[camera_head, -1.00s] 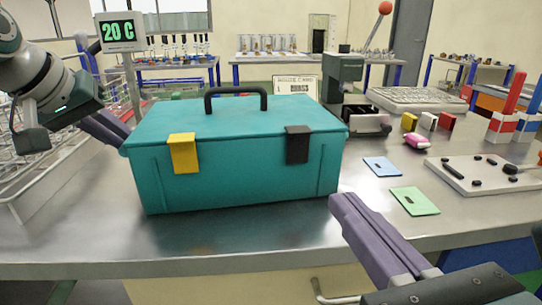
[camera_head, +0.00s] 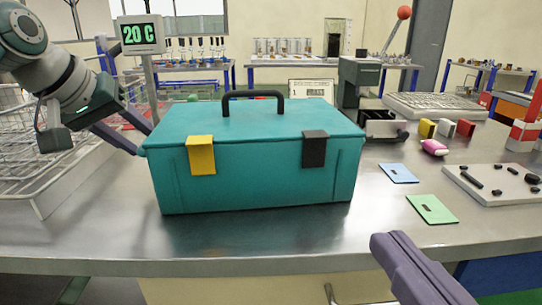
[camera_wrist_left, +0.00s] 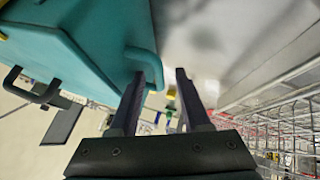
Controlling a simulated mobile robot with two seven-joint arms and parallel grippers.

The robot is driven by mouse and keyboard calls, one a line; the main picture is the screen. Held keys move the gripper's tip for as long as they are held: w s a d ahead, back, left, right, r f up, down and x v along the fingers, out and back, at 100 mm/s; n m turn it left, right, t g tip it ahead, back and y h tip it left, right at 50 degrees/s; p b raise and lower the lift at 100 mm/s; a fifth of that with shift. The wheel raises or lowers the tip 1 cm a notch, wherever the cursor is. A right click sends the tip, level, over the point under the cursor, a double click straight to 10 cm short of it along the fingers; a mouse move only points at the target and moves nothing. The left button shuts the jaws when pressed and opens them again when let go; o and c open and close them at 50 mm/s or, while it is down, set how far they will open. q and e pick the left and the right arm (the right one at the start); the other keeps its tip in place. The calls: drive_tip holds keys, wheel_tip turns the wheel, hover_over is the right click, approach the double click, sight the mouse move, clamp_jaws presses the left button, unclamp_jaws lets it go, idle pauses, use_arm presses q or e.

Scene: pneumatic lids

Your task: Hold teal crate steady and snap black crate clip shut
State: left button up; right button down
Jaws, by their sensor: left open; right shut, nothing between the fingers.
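The teal crate (camera_head: 255,190) stands on the steel bench with its lid down and a black handle on top. The black clip (camera_head: 315,150) hangs over the front edge at the right; I cannot tell if it is fully pressed in. The yellow clip (camera_head: 201,157) is at the left of the front. My left gripper (camera_head: 143,138) is open at the crate's left end, its tips partly hidden. In the left wrist view its fingers (camera_wrist_left: 160,76) are apart, one close to a teal side grip (camera_wrist_left: 140,58). My right gripper (camera_head: 384,242) is shut and empty, in front of the bench edge, right of the crate.
A wire rack (camera_head: 40,165) stands left of the crate. A blue card (camera_head: 398,173), a green card (camera_head: 432,209) and a grey board (camera_head: 495,183) lie on the right. The bench before the crate is clear.

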use_arm(q)
drive_tip(key=shift+r, duration=0.15)
